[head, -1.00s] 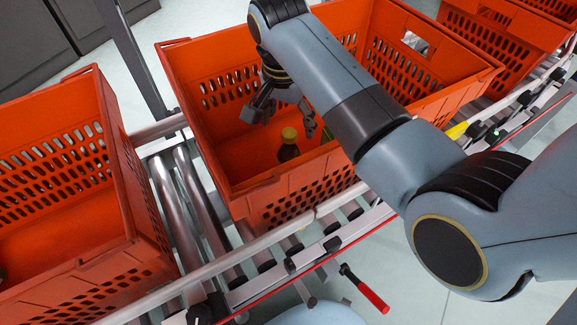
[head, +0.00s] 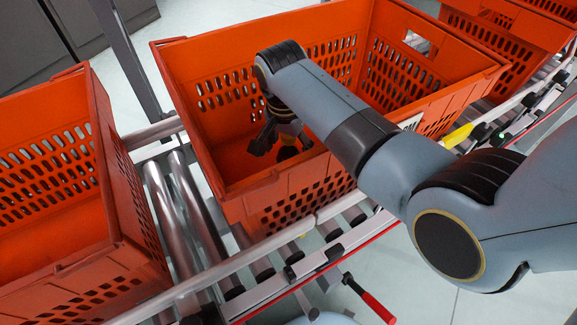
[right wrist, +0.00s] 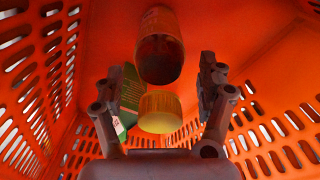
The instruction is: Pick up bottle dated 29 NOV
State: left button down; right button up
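A bottle with a dark body (right wrist: 160,55) and a yellow cap (right wrist: 160,112) shows between the fingers in the right wrist view. My right gripper (head: 284,143) reaches down into this tote at the bottle. Its fingers (right wrist: 165,85) are apart, one on each side of the bottle, with gaps visible. No date can be read. My left gripper is not in view.
A green item (right wrist: 132,92) lies beside the bottle, partly behind a finger. The tote's slotted walls surround the gripper. Another orange tote (head: 125,185) stands at left and one (head: 490,45) at upper right. The totes stand on a roller conveyor (head: 195,215).

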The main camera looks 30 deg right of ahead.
grip_shut()
jog(key=shift+r, duration=0.1)
dwell(0.3)
